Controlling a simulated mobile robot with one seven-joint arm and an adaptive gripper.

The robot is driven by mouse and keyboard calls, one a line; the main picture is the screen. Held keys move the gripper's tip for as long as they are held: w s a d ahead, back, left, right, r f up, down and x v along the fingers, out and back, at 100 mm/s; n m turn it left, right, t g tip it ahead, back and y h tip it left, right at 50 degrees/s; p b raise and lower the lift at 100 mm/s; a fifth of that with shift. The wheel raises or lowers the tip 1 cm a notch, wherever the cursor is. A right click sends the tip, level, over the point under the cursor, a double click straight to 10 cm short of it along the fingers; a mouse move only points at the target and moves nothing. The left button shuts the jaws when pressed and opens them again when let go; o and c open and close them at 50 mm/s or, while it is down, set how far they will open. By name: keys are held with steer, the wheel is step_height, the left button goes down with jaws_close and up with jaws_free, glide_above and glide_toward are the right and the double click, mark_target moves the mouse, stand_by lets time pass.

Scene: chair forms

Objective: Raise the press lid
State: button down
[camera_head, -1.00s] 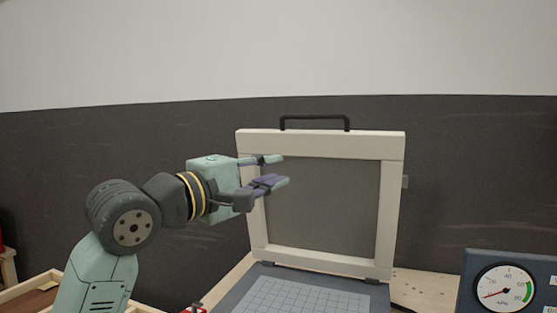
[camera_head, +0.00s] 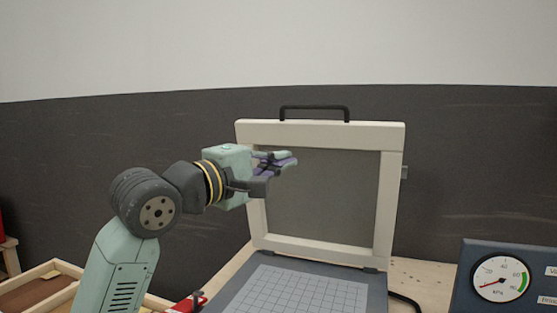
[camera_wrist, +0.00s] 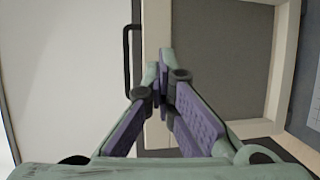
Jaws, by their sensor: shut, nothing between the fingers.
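The press lid (camera_head: 391,200) is a cream frame around a grey panel. It stands upright at the back of the press base (camera_head: 305,285), which has a gridded bed. A black handle (camera_head: 314,108) is on the lid's top edge; it also shows in the wrist view (camera_wrist: 127,60). My gripper (camera_head: 292,159) is in front of the lid's left part, below the handle and apart from it. Its fingers are shut with nothing between them. In the wrist view the fingertips (camera_wrist: 165,62) point toward the lid's frame and panel.
A gauge panel (camera_head: 463,290) stands to the right of the press. A wooden tray (camera_head: 20,281) is at the lower left, and a red object (camera_head: 184,304) lies near the press's left front. The space above the lid is clear.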

steer(key=c, duration=2.4)
jaws_free()
steer(key=c, duration=1.9)
jaws_free()
steer(key=v, duration=1.2)
steer(key=shift+c, duration=0.2)
